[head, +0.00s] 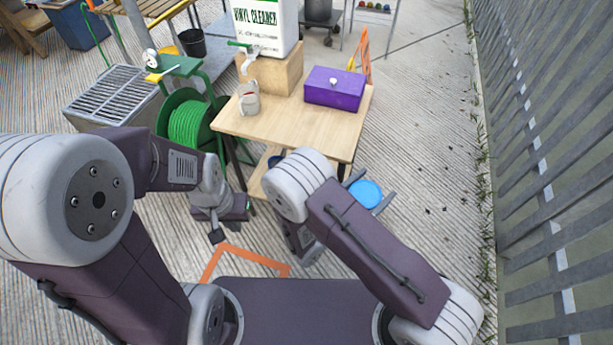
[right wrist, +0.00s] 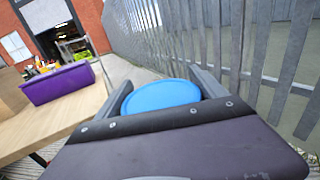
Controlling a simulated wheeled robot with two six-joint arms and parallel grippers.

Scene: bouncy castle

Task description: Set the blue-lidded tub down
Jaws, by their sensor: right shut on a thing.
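The blue-lidded tub (head: 366,193) is held in my right gripper (head: 369,195), whose two grey fingers lie on either side of the lid. In the head view only the round blue lid shows, beside the table's near right corner; the tub's body is hidden. In the right wrist view the lid (right wrist: 161,95) sits between the fingers, right of the table. My left gripper (head: 222,222) hangs low on the near left side of the table, apart from the tub; its finger gap is not clear. The wooden table (head: 292,127) has bare top near its front.
On the table stand a purple box (head: 335,90), a grey jug (head: 249,99) and a large vinyl cleaner container (head: 268,30) on a wooden block (head: 275,72). A green hose reel (head: 188,122) stands left. A metal fence (head: 545,150) runs along the right, with clear paving before it.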

